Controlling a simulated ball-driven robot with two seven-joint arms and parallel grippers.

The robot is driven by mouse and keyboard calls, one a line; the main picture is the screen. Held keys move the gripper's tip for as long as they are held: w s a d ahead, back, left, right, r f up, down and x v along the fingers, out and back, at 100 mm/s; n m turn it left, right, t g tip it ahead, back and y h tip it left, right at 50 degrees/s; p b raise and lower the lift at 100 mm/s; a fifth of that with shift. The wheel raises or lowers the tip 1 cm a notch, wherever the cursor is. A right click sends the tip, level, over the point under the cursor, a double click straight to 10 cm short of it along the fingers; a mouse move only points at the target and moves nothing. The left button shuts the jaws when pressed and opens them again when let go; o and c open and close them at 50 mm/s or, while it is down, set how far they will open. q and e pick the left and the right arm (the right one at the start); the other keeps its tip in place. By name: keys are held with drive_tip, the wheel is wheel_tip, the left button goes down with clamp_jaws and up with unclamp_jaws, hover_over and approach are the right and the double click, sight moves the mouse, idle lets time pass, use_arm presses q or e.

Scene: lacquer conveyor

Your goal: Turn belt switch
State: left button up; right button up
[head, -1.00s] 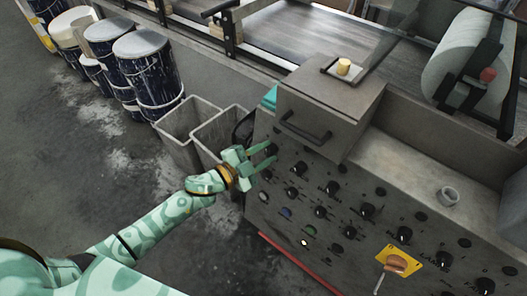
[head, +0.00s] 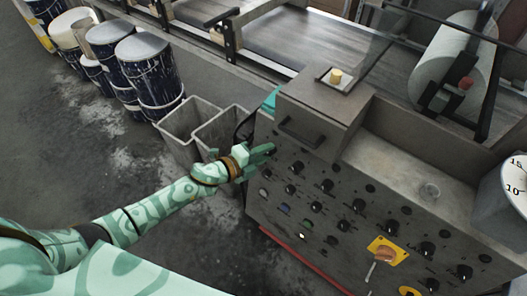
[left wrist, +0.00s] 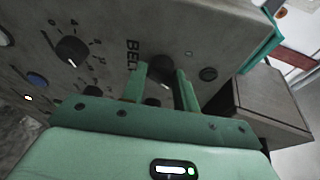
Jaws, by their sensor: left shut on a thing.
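The belt switch is a black rotary knob (left wrist: 160,68) on the grey control panel (head: 265,212), beside lettering starting "BEL" in the left wrist view. My left gripper (head: 268,154) is at the panel's upper left, below the box with a handle. In the left wrist view its two green fingers (left wrist: 163,76) stand on either side of the knob and are shut on it. In the head view my gripper covers the switch. My right gripper is in neither view.
Several other black knobs (head: 326,186) cover the panel. The handled box (head: 310,110) juts out just above my gripper. Two grey bins (head: 183,128) stand left of the panel, with drums (head: 148,75) behind. The conveyor belt (head: 290,50) runs behind. Floor at left is clear.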

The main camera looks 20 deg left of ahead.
use_arm(q)
drive_tip(key=shift+w+r, duration=0.1)
drive_tip(key=shift+r, duration=0.05)
idle(0.4)
drive_tip(key=o, duration=0.9)
drive_tip(key=shift+c, duration=0.2)
drive_tip(key=shift+o, duration=0.3)
drive_tip(key=p+v, duration=0.2)
drive_tip(key=v, duration=1.4)
drive_tip(key=shift+s+p, duration=0.2)
drive_tip(key=shift+p, duration=0.15)
